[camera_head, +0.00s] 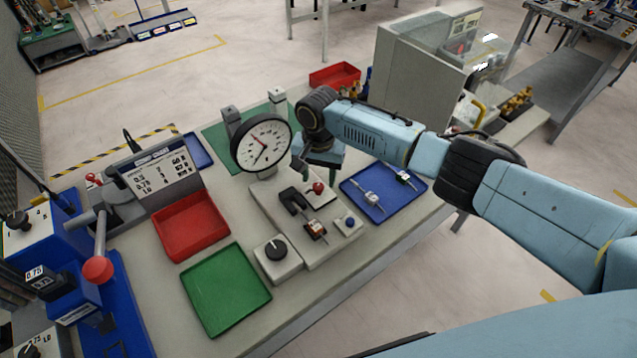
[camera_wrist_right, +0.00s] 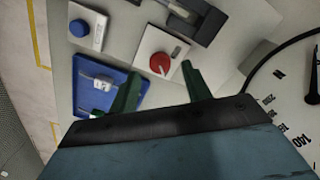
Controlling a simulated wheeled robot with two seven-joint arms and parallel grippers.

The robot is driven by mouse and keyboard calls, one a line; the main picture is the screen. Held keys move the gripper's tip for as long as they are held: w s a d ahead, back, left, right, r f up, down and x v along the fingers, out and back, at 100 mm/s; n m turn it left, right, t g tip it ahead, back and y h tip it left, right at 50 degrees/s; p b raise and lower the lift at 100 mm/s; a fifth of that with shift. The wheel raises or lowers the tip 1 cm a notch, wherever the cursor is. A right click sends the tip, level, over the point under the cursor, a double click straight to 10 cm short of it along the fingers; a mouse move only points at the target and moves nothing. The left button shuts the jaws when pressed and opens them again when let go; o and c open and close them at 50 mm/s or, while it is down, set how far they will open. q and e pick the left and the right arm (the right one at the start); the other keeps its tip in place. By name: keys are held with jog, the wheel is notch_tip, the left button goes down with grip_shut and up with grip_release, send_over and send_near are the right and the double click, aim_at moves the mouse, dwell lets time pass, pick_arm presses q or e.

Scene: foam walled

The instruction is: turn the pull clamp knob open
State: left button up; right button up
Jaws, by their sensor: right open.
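A red knob (camera_head: 318,188) with a pale pointer stripe sits on a small white plate on the grey fixture (camera_head: 262,205); no label naming the pull clamp is readable. In the right wrist view the red knob (camera_wrist_right: 160,64) shows between and just beyond my open finger tips. My right gripper (camera_head: 302,168) is above and behind the knob in the head view, apart from it, with nothing between its dark green fingers (camera_wrist_right: 160,74). A black clamp-like bracket (camera_head: 292,199) stands beside the knob. My left gripper is not in view.
A large dial gauge (camera_head: 262,143) stands close left of my right gripper. A black knob box (camera_head: 278,258) and a blue button (camera_head: 350,222) are near the fixture front. A blue tray (camera_head: 384,207) with metal parts lies right; red (camera_head: 190,226) and green (camera_head: 226,290) trays lie left.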

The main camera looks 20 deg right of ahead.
aim_at(319, 185)
jog(key=shift+f, duration=1.65)
jog(key=c, duration=1)
